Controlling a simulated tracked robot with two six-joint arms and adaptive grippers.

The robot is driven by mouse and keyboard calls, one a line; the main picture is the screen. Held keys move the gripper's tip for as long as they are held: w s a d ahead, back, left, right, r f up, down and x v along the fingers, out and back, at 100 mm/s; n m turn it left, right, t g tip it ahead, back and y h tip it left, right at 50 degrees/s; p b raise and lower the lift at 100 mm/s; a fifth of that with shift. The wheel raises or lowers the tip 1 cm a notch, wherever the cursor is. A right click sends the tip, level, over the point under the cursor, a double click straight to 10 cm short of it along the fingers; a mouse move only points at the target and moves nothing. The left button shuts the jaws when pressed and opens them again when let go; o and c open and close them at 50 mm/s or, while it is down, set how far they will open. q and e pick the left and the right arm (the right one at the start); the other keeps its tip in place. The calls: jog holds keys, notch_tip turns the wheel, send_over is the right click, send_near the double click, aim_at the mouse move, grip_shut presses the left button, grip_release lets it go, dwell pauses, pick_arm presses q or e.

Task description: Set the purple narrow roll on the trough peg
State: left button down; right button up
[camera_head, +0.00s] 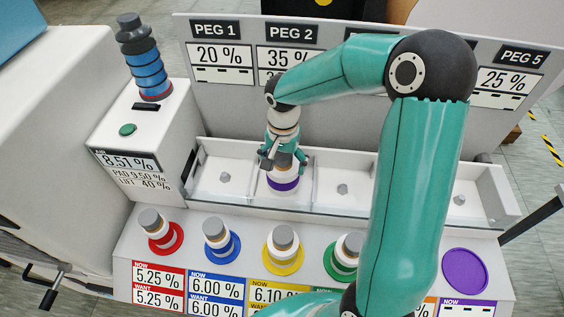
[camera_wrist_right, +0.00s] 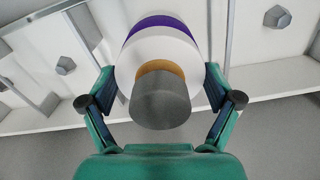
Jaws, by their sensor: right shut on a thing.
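The purple narrow roll (camera_head: 284,184), white with a purple band and a grey knob on top, is in the second trough compartment from the left, below the PEG 2 sign (camera_head: 291,34). My right gripper (camera_head: 285,162) is above it with its fingers closed around its upper part. In the right wrist view the roll (camera_wrist_right: 158,42) sits between the two fingers (camera_wrist_right: 160,104), its grey knob toward the camera. The peg under the roll is hidden, so I cannot tell whether the roll rests on it. My left gripper is not in view.
Bare pegs show in other trough compartments (camera_head: 225,177) (camera_head: 342,189). Red, blue, yellow and green rolls (camera_head: 157,231) stand on coloured discs at the front. The purple disc (camera_head: 465,271) is empty. A white box with a stack light (camera_head: 148,72) stands left; the sign panel rises behind.

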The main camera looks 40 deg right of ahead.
jog(key=shift+f, duration=0.15)
jog(key=o, duration=1.3)
jog(key=shift+s, duration=0.1)
notch_tip(320, 180, up, 12)
